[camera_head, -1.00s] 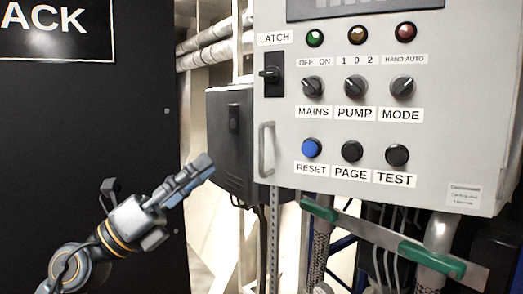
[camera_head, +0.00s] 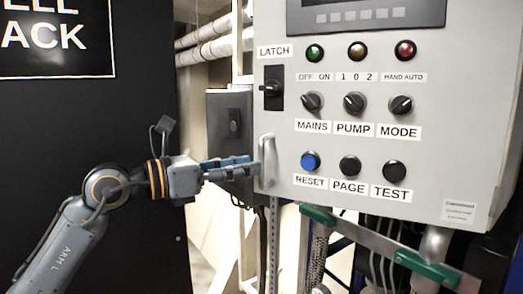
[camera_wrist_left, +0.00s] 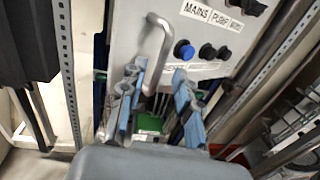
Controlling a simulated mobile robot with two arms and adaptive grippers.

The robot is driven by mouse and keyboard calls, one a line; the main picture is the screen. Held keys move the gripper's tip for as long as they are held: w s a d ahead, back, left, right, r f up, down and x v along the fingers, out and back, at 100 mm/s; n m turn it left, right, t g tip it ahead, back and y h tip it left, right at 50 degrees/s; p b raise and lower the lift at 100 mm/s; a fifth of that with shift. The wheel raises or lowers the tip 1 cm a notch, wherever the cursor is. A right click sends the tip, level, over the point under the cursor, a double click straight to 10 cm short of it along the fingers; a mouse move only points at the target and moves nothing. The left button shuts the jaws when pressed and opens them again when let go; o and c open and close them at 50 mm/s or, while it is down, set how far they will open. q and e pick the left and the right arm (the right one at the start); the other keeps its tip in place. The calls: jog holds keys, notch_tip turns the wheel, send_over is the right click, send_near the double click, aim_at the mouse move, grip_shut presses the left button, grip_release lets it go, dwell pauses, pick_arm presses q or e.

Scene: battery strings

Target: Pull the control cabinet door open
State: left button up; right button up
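The control cabinet door (camera_head: 440,165) is a light grey panel that looks shut. Its grey bar handle (camera_head: 267,160) stands upright near the left edge, below a black latch (camera_head: 271,89) whose knob lies about level. My left gripper (camera_head: 252,170) reaches in from the left, its fingertips at the handle. In the left wrist view my left gripper (camera_wrist_left: 157,80) has its blue-grey fingers apart. The handle (camera_wrist_left: 158,50) shows ahead of and between them, nearer the left finger. I cannot tell whether they touch. My right gripper is not in view.
Knobs, lamps and a blue button (camera_head: 310,161) sit on the door right of the handle. A dark box (camera_head: 230,120) is behind, to the left. Green-ended brackets (camera_head: 425,268) and pipes are below. A black panel (camera_head: 90,130) fills the left.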

aim_at(262, 187)
pick_arm(q)
jog(key=shift+p+x, duration=0.8)
jog(key=shift+x, duration=1.4)
jog(key=shift+c, duration=0.2)
grip_shut()
